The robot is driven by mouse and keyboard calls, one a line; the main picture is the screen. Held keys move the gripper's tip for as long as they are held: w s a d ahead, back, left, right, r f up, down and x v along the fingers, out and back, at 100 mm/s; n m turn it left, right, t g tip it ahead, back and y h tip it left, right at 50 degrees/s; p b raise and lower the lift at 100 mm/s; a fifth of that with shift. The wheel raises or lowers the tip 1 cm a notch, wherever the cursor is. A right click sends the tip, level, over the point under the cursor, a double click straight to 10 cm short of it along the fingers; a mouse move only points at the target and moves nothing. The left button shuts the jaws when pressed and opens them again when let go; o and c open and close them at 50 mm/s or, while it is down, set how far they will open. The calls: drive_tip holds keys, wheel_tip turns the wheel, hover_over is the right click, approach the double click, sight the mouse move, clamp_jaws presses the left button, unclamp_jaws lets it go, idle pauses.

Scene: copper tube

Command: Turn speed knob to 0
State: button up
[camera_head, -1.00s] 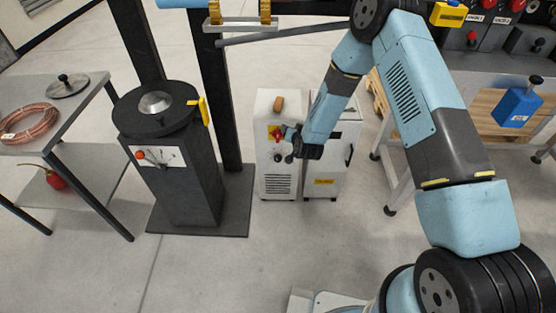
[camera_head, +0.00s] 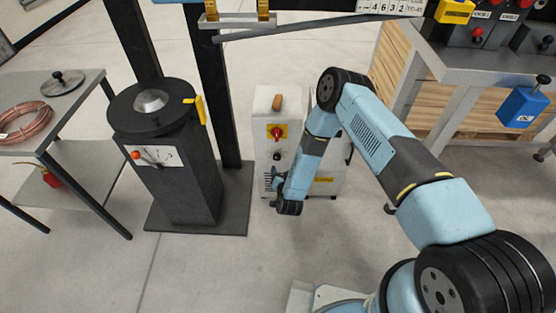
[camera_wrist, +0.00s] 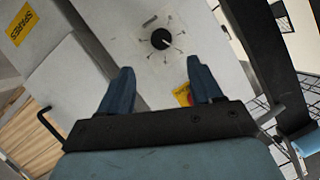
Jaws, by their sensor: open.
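A black round knob (camera_wrist: 160,39) with a ring of tick marks sits on the white front panel in the wrist view. A light pointer line on it seems to aim toward the lower right of that view; the scale labels are too small to read. The black knob also shows in the head view (camera_head: 276,156), below a red switch on a yellow plate (camera_head: 276,132). My gripper (camera_wrist: 159,67) is open and empty, its two blue fingers apart and pointing toward the panel, with the knob ahead between them. In the head view my gripper (camera_head: 274,179) is low at the cabinet front.
The red and yellow switch (camera_wrist: 182,95) is partly hidden by the right finger in the wrist view. A second white cabinet (camera_head: 325,175) with a yellow label stands alongside. A black pedestal (camera_head: 185,195) stands to the left. Floor in front is clear.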

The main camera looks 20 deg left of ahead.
sight(277, 159)
drive_tip(key=x, duration=1.2)
drive_tip(key=shift+a, duration=0.1)
drive_tip(key=c, duration=1.1)
drive_tip(key=shift+o, duration=0.2)
